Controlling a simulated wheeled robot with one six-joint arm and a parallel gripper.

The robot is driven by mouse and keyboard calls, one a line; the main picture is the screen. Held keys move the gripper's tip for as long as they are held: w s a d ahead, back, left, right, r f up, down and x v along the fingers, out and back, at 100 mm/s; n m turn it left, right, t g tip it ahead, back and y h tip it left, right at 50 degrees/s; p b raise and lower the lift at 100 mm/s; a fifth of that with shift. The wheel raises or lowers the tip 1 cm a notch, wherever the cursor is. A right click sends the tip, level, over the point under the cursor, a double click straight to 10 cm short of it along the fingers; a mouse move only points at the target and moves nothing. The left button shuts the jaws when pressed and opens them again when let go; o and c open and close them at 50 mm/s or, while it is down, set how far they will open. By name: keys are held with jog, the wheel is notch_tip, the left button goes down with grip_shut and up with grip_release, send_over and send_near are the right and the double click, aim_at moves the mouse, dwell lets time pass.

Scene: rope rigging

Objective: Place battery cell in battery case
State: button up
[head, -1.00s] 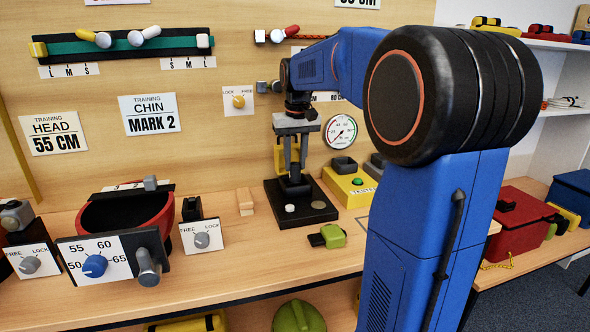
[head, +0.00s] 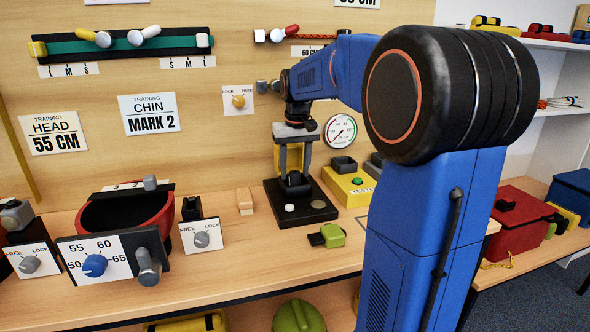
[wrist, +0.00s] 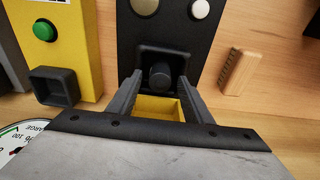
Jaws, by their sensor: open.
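My gripper (head: 295,172) points down over the black base board (head: 320,212), fingers apart. In the wrist view my gripper (wrist: 159,80) has one finger on each side of a dark upright cylinder (wrist: 160,74), which looks like the battery cell. The cylinder stands in a black square socket on the board; I cannot tell whether the fingers touch it. A yellow open-topped holder (wrist: 158,107) shows between the fingers, nearer the palm; it may be the battery case. In the head view the fingers partly cover both the yellow holder (head: 289,157) and the cylinder.
A yellow tester (head: 348,190) with a green button and black socket stands right of the board. A wooden block (head: 245,202) stands to the left. A green-and-black piece (head: 327,236) lies in front. A round gauge (head: 340,131) hangs behind.

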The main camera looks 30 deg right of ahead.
notch_tip(320, 180, up, 12)
jog(key=s, duration=0.1)
jog(key=shift+s+a, duration=0.2)
dwell(0.7)
